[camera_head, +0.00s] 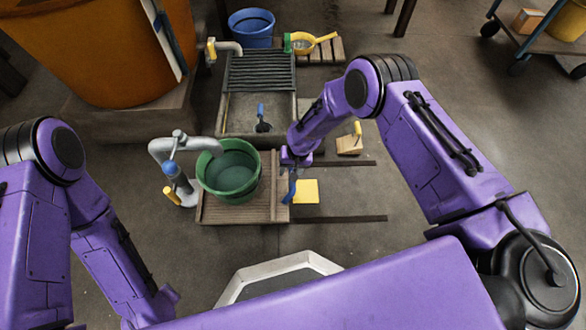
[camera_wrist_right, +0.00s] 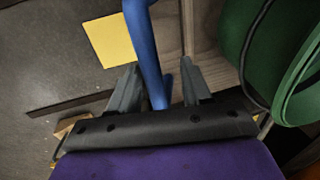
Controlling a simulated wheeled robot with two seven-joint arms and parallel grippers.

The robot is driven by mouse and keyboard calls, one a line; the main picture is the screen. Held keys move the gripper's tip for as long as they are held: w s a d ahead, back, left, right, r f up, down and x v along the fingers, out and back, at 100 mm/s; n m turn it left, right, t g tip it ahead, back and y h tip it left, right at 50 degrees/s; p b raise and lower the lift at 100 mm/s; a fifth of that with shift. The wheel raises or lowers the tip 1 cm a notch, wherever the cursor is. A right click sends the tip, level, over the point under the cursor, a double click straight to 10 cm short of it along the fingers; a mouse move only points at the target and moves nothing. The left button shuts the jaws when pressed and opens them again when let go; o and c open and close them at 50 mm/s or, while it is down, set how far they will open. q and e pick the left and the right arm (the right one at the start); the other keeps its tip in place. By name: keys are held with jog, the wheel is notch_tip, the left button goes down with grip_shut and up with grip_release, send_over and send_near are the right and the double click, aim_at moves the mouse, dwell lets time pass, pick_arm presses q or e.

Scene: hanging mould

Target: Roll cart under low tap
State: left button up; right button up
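The low wooden cart (camera_head: 272,205) bears a green tub (camera_head: 230,172). The low tap (camera_head: 172,145) is a grey bent pipe at the cart's left, and its spout end reaches over the tub's upper-left rim. A blue handle (camera_head: 291,188) stands at the cart's right side. My right gripper (camera_head: 294,160) is at this handle. In the right wrist view the blue handle (camera_wrist_right: 148,50) passes between the two open fingers (camera_wrist_right: 162,88), with gaps beside it. The green tub (camera_wrist_right: 265,60) shows at the right there. My left gripper is not seen.
Dark rails (camera_head: 345,218) run right from the cart, with a yellow floor patch (camera_head: 305,191) between them. A wooden wedge (camera_head: 350,144) with a yellow handle lies by the upper rail. Behind are a trough (camera_head: 238,118), a blue bucket (camera_head: 252,28) and an orange vat (camera_head: 95,50).

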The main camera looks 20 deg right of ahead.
jog(key=shift+d, duration=0.15)
jog(key=shift+d+r, duration=0.1)
jog(key=shift+r, duration=0.25)
notch_tip(320, 180, up, 10)
jog(key=d+p, duration=0.1)
jog(key=p, duration=0.3)
jog(key=shift+s+d+f+p, duration=0.2)
jog(key=shift+s+d+p, duration=0.1)
jog(key=shift+d+p, duration=0.05)
